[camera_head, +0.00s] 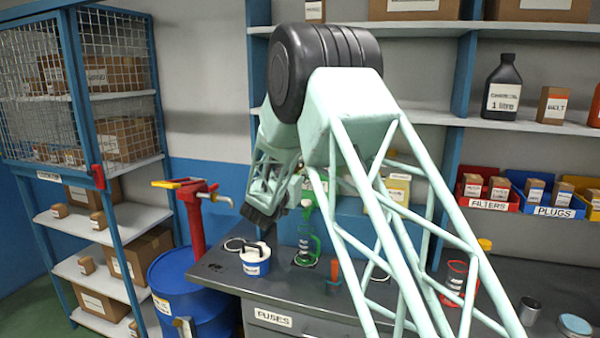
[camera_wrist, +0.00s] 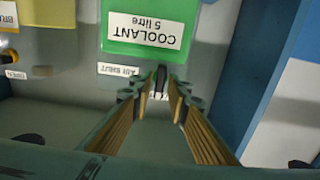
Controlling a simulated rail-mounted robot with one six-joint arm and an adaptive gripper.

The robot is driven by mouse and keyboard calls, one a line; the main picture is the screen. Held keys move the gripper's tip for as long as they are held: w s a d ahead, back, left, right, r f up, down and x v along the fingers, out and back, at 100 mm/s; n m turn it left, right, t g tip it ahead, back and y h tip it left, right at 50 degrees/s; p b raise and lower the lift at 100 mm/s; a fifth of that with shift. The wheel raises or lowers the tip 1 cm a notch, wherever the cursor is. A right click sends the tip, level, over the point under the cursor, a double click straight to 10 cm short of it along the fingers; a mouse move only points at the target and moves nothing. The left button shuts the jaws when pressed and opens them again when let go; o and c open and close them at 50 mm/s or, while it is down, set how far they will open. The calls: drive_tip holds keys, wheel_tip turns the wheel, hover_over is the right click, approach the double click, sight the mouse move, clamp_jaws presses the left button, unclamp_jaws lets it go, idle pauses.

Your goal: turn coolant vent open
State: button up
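The green coolant container (camera_wrist: 150,28) shows in the wrist view with its label "COOLANT 5 litre" upside down. Part of it shows in the head view (camera_head: 318,184) behind my arm. A small black vent handle (camera_wrist: 161,78) stands just beyond the container's lower edge in the wrist view. In the head view my arm hides most of this spot.
A yellow container (camera_head: 398,188) stands right of the coolant container in the head view. A blue drum (camera_head: 190,290) with a red pump (camera_head: 193,225) stands left.

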drive_tip(key=shift+o, duration=0.7)
drive_tip(key=shift+s+f, duration=0.1)
drive_tip(key=shift+f, duration=0.05)
drive_tip(key=shift+s, duration=0.1)
drive_tip(key=v, duration=1.1)
drive_tip(key=shift+s, duration=0.35)
